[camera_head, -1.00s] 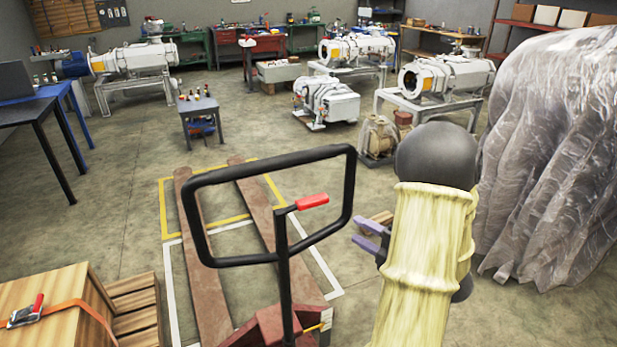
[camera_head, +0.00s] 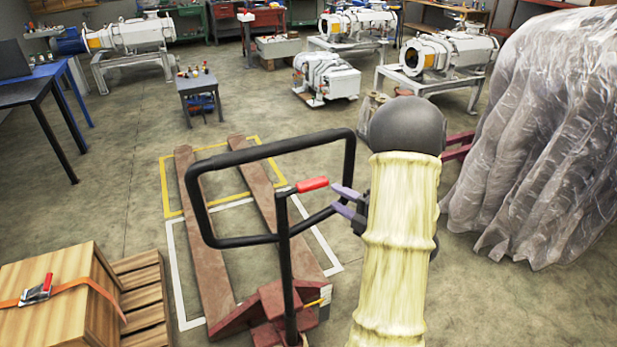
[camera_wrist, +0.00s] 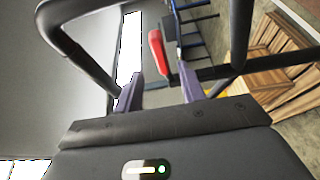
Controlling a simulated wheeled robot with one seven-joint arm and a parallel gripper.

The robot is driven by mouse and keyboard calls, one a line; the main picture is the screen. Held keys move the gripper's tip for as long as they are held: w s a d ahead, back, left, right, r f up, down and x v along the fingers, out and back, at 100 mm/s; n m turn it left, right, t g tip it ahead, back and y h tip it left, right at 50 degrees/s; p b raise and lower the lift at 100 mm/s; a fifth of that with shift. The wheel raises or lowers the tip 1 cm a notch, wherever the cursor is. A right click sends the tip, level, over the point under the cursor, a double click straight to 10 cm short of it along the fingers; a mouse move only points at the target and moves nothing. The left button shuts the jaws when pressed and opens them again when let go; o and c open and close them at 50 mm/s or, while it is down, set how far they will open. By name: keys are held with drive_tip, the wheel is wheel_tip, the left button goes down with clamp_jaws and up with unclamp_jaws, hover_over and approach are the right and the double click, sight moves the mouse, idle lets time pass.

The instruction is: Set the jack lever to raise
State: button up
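The jack lever (camera_head: 312,184) is a red grip at the top of the pallet jack's black post, inside its black handle loop (camera_head: 232,158). My gripper (camera_head: 334,200) is just right of the lever in the head view, its purple fingers pointing left toward it. In the wrist view my gripper (camera_wrist: 163,90) has its two fingers apart with nothing between the tips. The red lever (camera_wrist: 158,53) shows beyond the fingertips, between their lines. I cannot tell whether a fingertip touches it. The jack's red base (camera_head: 268,308) is below.
A wooden crate (camera_head: 58,305) with an orange strap stands on a pallet at lower left. Plastic-wrapped goods (camera_head: 560,140) stand close on the right. The jack's forks (camera_head: 205,240) lie over marked floor. Pumps on stands and workbenches are at the back.

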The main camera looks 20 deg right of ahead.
sight(309, 181)
drive_tip(key=p+x, duration=0.3)
drive_tip(key=x, duration=0.7)
drive_tip(key=shift+w+a, duration=0.15)
drive_tip(key=shift+w, duration=0.2)
clamp_jaws()
